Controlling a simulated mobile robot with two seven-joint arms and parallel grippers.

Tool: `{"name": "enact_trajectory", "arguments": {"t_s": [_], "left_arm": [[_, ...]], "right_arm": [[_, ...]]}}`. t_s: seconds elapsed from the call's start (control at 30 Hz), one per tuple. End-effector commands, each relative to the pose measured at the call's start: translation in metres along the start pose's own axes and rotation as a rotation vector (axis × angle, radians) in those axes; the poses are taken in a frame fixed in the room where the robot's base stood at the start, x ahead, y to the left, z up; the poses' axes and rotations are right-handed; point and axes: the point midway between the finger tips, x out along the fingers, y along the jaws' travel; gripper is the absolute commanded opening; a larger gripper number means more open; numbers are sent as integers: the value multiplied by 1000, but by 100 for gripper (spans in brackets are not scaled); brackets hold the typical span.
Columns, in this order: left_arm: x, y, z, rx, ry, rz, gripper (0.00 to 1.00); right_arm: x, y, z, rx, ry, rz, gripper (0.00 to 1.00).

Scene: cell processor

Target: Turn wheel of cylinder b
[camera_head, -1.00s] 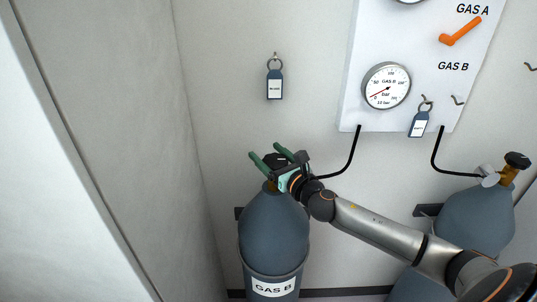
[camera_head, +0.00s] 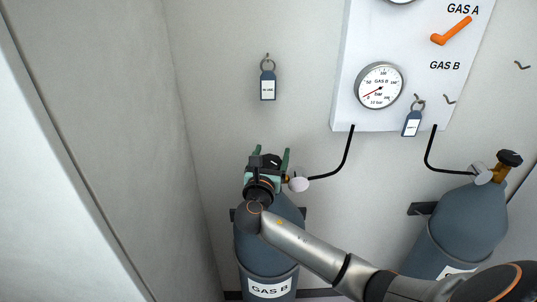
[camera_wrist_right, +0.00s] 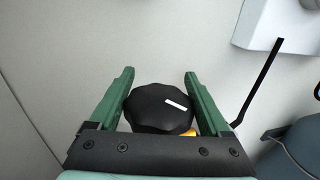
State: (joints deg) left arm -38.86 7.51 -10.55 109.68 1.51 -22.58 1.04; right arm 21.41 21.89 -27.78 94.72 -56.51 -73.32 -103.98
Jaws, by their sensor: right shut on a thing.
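Cylinder B (camera_head: 262,262) is a blue-grey gas bottle labelled GAS B, standing upright against the wall. Its black valve wheel (camera_head: 271,160) sits on top, partly covered by my right gripper. My right gripper (camera_head: 270,157) has green fingers, one on each side of the wheel. In the right wrist view the wheel (camera_wrist_right: 160,108) lies between the two fingers (camera_wrist_right: 158,92), with a white mark on its top. The fingers are shut on it. The GAS B gauge (camera_head: 379,86) has its red needle at the low end. My left gripper is out of view.
A second cylinder (camera_head: 462,228) with a black wheel stands at the right. A white panel (camera_head: 400,40) carries the gauges and an orange lever (camera_head: 451,31). Blue tags hang at the wall (camera_head: 268,84) and panel (camera_head: 412,123). A black hose (camera_head: 346,152) runs to cylinder B's valve.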

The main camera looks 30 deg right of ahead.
Motion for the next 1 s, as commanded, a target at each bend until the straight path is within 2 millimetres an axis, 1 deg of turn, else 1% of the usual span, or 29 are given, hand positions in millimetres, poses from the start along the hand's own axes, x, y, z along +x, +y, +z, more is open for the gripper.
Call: {"name": "enact_trajectory", "arguments": {"t_s": [0.53,0.8,1.0], "left_arm": [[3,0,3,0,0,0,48],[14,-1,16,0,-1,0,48],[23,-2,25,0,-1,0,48]], "right_arm": [[-4,-12,0,0,1,-519,25],[-8,-19,-2,0,0,-767,25],[-11,-22,-2,0,1,-890,25]]}}
